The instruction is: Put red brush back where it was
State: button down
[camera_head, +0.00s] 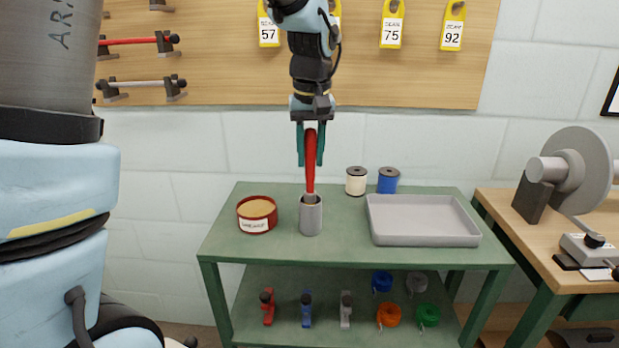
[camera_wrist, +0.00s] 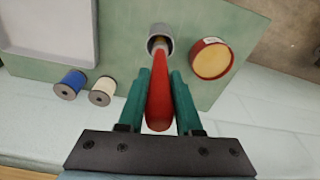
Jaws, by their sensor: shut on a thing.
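The red brush (camera_head: 310,158) hangs upright in my gripper (camera_head: 310,160), its handle between the two green fingers. In the head view, the brush's lower end is at the mouth of a grey cup (camera_head: 311,216) on the green table. The wrist view shows the red brush (camera_wrist: 159,98) between the fingers of my gripper (camera_wrist: 159,78), its far end at the opening of the grey cup (camera_wrist: 160,36). I cannot tell how deep the tip sits inside the cup.
On the green table (camera_head: 345,245), a red round tin (camera_head: 257,214) stands left of the cup and a grey tray (camera_head: 425,222) right. A cream spool (camera_head: 356,181) and a blue spool (camera_head: 388,180) stand behind. Several coloured items lie on the lower shelf (camera_head: 360,335).

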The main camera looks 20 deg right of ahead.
aim_at(311, 137)
jog(key=shift+f, duration=2.1)
jog(key=c, duration=0.6)
grip_release()
jog(key=shift+f, duration=0.1)
jog(key=r, duration=0.4)
jog(key=s+r, duration=0.1)
jog(key=r, duration=0.7)
jog(key=shift+s+a+r, duration=0.1)
jog(key=shift+s+a, duration=0.05)
jog(key=shift+s, duration=0.1)
jog(key=w+a+f+n, duration=0.15)
jog(key=a+f, duration=0.25)
jog(key=a, duration=0.4)
jog(key=w+a+f+m, duration=0.1)
jog(key=w+a+f, duration=0.1)
jog(key=a+f, duration=0.35)
jog(key=shift+n, duration=0.75)
jog(key=s+a+f, duration=0.2)
jog(key=a, duration=0.3)
jog(key=s+a+f, duration=0.2)
jog(key=a, duration=0.4)
jog(key=s+a+f, duration=0.2)
jog(key=a, duration=0.3)
jog(key=shift+a+f, duration=0.2)
jog(key=shift+f, duration=0.2)
